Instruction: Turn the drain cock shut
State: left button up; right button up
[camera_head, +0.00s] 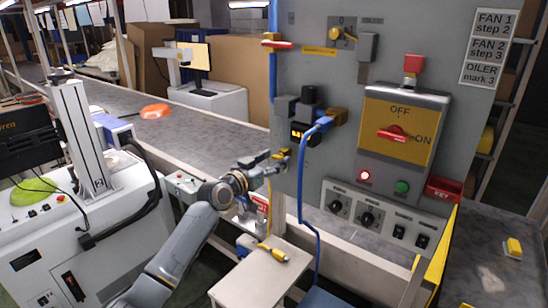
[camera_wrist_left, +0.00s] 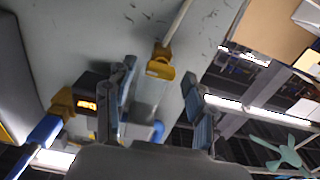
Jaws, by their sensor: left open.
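In the left wrist view, a yellow piece (camera_wrist_left: 160,62), which looks like the drain cock, sits at the end of a clear bowl (camera_wrist_left: 148,95) on the grey panel. A pale tube (camera_wrist_left: 178,22) runs from it. My left gripper (camera_head: 272,160) is open at the panel's lower left edge in the head view. Its two fingers stand either side of the bowl and yellow piece in the wrist view, with gaps; contact does not show. In the head view, the gripper mostly hides this spot. Whether the cock is open or shut I cannot tell. My right gripper is out of view.
A lit display (camera_head: 302,133) and a blue plug (camera_head: 323,122) with hanging cable are close right of my left gripper. A stool (camera_head: 250,282) with a yellow plug (camera_head: 272,252) stands below. A red lever (camera_head: 278,44) and rotary switch (camera_head: 397,134) are on the panel. The conveyor (camera_head: 200,135) lies behind.

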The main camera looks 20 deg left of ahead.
pick_arm(q)
jog(key=shift+w+d, duration=0.1)
jog(key=shift+w, duration=0.1)
grip_shut()
